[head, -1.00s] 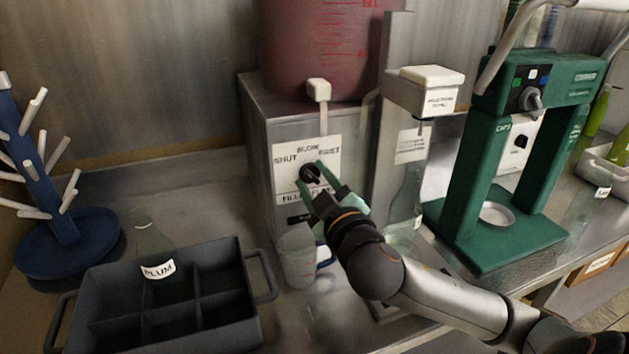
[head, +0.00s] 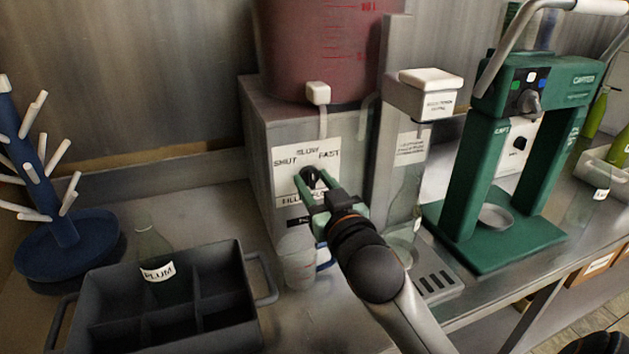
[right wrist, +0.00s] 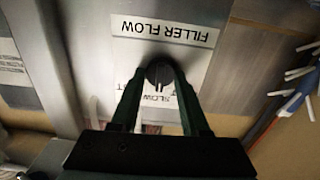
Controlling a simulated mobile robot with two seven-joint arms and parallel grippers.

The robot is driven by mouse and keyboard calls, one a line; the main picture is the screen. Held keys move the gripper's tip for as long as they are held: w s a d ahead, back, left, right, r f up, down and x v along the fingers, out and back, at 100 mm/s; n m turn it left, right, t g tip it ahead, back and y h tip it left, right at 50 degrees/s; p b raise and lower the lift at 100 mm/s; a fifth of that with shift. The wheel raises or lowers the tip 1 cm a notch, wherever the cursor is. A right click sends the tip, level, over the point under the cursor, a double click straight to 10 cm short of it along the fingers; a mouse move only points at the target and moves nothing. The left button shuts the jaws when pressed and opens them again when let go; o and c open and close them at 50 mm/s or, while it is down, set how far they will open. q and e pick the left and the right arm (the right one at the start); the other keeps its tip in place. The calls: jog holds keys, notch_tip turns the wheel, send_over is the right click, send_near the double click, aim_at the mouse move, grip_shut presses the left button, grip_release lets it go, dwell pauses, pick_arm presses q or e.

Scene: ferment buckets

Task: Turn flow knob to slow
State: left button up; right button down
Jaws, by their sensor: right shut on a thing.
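The black flow knob (head: 310,174) is on a white dial label (head: 285,158) marked SHUT, SLOW and FAST, on the front of the grey metal filler box. My right gripper (head: 317,186) is shut on the knob. In the right wrist view, the two fingers of my gripper (right wrist: 160,88) sit either side of the knob (right wrist: 158,71). There the label is upside down, and a pale mark on the knob's edge faces the word SLOW. My left gripper is not in view.
A measuring jug (head: 299,262) stands just below the knob. A dark divided crate (head: 250,340) with a PLUM bottle (head: 150,245) is at left, near a blue bottle rack (head: 62,235). A green capper (head: 480,190) stands at right.

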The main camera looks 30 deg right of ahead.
jog(key=shift+m, duration=0.3)
jog(key=shift+c, duration=2)
grip_release()
